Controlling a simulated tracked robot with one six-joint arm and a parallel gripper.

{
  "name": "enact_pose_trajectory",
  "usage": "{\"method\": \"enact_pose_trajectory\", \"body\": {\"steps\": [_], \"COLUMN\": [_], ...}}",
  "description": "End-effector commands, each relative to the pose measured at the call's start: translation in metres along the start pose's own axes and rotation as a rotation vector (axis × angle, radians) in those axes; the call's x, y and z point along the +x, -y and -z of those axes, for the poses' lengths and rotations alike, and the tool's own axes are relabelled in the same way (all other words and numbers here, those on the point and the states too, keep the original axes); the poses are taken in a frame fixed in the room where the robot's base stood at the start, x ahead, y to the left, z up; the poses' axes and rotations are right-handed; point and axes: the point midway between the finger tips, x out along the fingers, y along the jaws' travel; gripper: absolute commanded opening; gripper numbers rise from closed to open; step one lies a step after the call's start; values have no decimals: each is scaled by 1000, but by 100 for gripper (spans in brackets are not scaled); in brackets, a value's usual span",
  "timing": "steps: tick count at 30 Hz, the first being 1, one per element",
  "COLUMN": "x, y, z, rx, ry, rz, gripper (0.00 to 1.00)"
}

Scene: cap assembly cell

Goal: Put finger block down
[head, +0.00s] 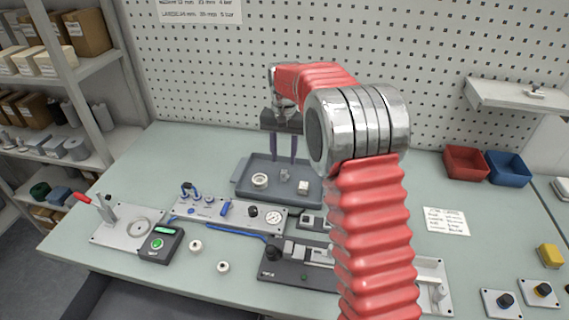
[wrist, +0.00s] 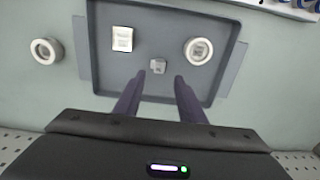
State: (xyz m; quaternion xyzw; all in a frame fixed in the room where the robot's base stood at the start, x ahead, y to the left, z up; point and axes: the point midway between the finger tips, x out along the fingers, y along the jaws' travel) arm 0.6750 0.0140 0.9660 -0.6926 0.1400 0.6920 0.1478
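A small grey block (wrist: 158,66), which I take to be the finger block, sits on the floor of the dark grey tray (wrist: 103,88) in the wrist view. In the head view it shows as a small light piece (head: 284,175) in the tray (head: 243,192), below my fingertips. My gripper (head: 285,160) points down over the tray with its two purple fingers apart. In the wrist view the gripper (wrist: 159,75) has a clear gap between its fingertips, wider than the block. The fingers appear empty, and the block appears apart from them.
The tray also holds a pale ring (wrist: 199,50) and a cream square piece (wrist: 122,39). Another ring (wrist: 46,50) lies outside the tray. In the head view a fixture plate with a gauge (head: 272,217) stands in front of the tray. Red (head: 466,163) and blue (head: 507,169) bins stand at right.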

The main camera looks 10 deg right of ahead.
Motion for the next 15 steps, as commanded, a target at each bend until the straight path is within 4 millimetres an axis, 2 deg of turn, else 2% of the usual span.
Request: {"method": "enact_pose_trajectory", "body": {"steps": [1, 9, 15], "x": [-10, -55, -72], "y": [0, 0, 0], "z": [1, 1, 0], "rx": [0, 1, 1], "ry": [-4, -3, -1], "rz": [2, 1, 0], "gripper": [36, 36, 36]}}
